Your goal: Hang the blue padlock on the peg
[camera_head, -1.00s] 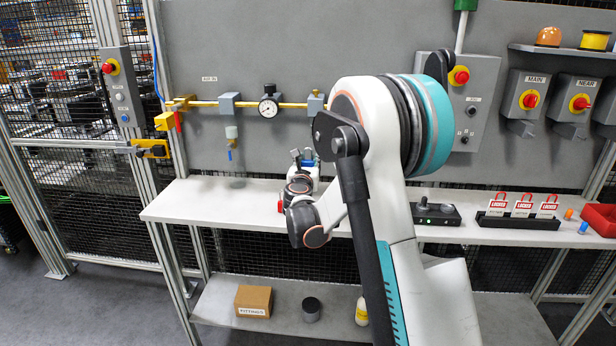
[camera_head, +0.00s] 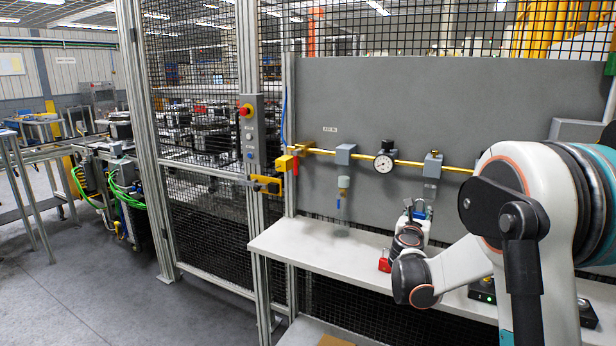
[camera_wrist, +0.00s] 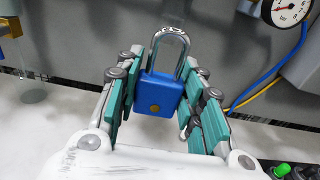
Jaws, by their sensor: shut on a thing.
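The blue padlock (camera_wrist: 158,96) is upright in the wrist view, its silver shackle up and closed-looking, with a brass-coloured round spot on its front. My gripper (camera_wrist: 161,88) is shut on its body, with teal finger pads on both sides. In the head view my gripper (camera_head: 417,213) is above the white bench, right of the hanging filter bowl, and a bit of the blue padlock (camera_head: 421,215) shows between the fingers. I cannot make out a peg with certainty. A yellow latch-like fitting (camera_head: 265,184) is on the fence post at the left.
A red padlock-like thing (camera_head: 385,262) stands on the white bench (camera_head: 300,240) near my wrist. A yellow pipe with a gauge (camera_head: 383,163), blocks and a yellow valve (camera_head: 287,163) with a red handle runs along the grey panel. The floor at left is open.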

